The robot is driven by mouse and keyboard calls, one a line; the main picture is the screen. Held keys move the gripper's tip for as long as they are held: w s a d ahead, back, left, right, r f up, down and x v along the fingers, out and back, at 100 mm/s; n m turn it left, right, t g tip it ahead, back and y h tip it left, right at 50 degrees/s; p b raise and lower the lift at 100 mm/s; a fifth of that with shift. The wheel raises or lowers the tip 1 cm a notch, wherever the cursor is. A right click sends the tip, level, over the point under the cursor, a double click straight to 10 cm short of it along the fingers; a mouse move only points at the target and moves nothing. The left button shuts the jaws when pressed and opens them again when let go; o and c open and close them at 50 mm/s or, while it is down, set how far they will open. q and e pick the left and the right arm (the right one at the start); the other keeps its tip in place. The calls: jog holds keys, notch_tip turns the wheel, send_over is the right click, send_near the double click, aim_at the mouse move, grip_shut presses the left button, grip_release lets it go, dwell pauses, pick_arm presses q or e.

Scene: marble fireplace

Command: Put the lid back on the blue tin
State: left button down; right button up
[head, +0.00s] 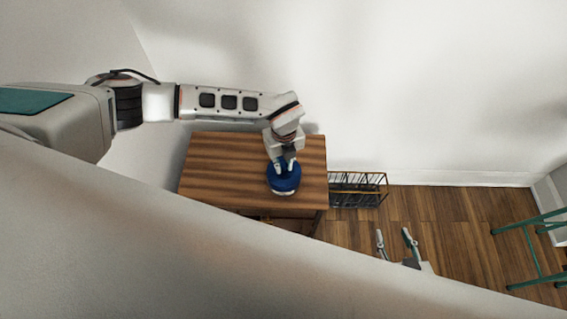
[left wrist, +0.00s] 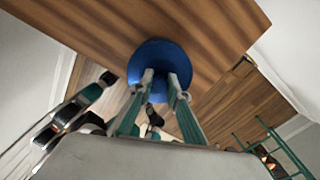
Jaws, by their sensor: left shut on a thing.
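A round blue thing, the lid (head: 286,184), shows over the wooden table near its front right part. My left gripper (head: 284,168) comes down on it from above, with its fingers shut on it. In the left wrist view the blue disc (left wrist: 158,56) lies at the fingertips (left wrist: 160,78), near the table's edge. A pale rim shows below the blue in the head view; the tin itself is largely hidden, and I cannot tell whether the lid touches it. My right gripper (head: 394,238) is empty, its fingers apart, low in front of the floor.
The wooden table (head: 220,165) has clear room left of the blue thing. A dark wire rack (head: 358,189) stands right of the table by the wall. A green-framed stool (head: 530,245) is at the far right. Wooden floor (head: 450,215) lies between.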

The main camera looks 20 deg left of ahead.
pick_arm(q)
jog(key=c, duration=1.9)
grip_release()
jog(key=o, duration=0.5)
